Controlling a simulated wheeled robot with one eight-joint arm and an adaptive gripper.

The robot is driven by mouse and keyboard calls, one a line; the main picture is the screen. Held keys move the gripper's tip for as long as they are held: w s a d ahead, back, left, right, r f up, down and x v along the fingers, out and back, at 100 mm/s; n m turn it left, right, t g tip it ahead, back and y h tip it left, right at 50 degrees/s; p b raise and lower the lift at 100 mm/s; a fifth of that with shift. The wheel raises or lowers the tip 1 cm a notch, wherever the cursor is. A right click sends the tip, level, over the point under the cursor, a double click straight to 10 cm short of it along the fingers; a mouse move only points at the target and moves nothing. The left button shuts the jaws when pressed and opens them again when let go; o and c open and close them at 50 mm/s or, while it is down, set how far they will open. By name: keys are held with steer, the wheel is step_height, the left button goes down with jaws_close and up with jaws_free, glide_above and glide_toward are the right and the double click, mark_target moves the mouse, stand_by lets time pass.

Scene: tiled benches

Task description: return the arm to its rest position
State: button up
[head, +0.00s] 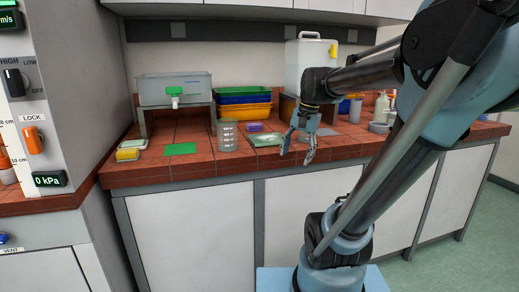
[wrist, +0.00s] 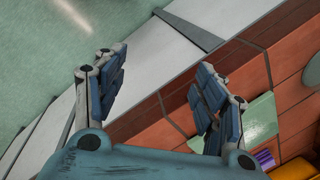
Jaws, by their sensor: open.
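My arm reaches in from the right of the head view, with its base in front of the bench. My gripper (head: 298,158) is over the front part of the red tiled bench (head: 190,170), fingers pointing down. In the wrist view my gripper (wrist: 158,92) has its two blue padded fingers wide apart, with nothing between them. Below and between the fingers are the bench's front edge and the pale cabinet front (wrist: 190,65). A pale green sheet or tray (head: 266,139) lies just left of the gripper in the head view.
A beaker (head: 227,136), green mat (head: 180,149), purple block (head: 255,127) and yellow sponge (head: 127,154) are on the bench. Behind stand a grey basin (head: 175,90), stacked trays (head: 245,96) and a white canister (head: 308,62). Cups and bottles stand to the right. Floor (head: 440,258) is clear at right.

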steer(key=s+d+f+n+h, duration=0.1)
steer(key=s+d+f+n, duration=0.2)
steer(key=s+f, duration=0.3)
steer(key=s+d+f+n+t+h, duration=0.1)
steer(key=s+d+f+n, duration=0.2)
steer(key=s+f, duration=0.4)
step_height(320, 180, down, 3)
steer(key=shift+f+n, duration=0.1)
steer(key=shift+n, duration=0.2)
